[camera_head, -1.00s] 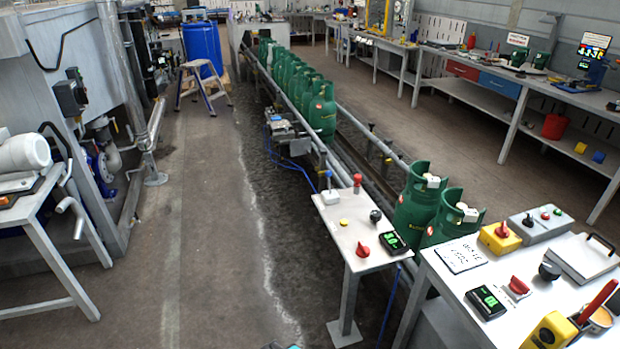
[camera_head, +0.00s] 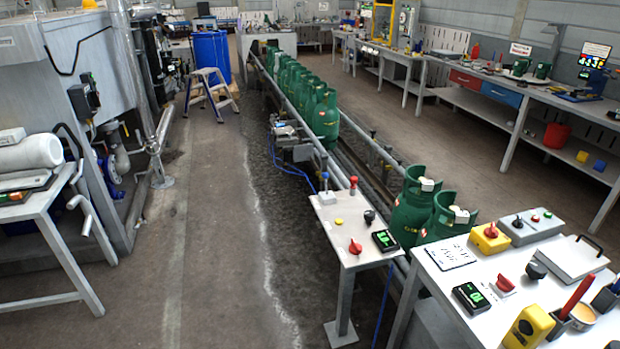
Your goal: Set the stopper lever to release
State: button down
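A small white control table (camera_head: 328,220) stands at the left side of the conveyor (camera_head: 340,177). Two upright levers rise from its far edge: one with a blue knob (camera_head: 325,177) on a white block, and one with a red knob (camera_head: 353,183). I cannot tell which is the stopper lever or read its setting. Green gas cylinders stand on the conveyor: a long row at the back (camera_head: 325,118) and two at the front, the nearer-left one (camera_head: 411,205) beside the table. A gap lies between the two groups. My gripper is not in view.
The small table also holds a red knob (camera_head: 355,246), a black knob (camera_head: 370,216), a yellow button (camera_head: 339,221) and a display (camera_head: 385,241). A larger white bench (camera_head: 470,268) stands right. A step ladder (camera_head: 210,97) stands far left. The floor left of the conveyor is clear.

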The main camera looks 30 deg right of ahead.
aim_at(324, 176)
jog(key=u, duration=0.9)
jog(key=i, duration=0.45)
jog(key=z, duration=0.05)
jog(key=k, duration=0.55)
jog(key=z, duration=0.2)
jog(key=i, duration=0.55)
jog(key=u, duration=0.05)
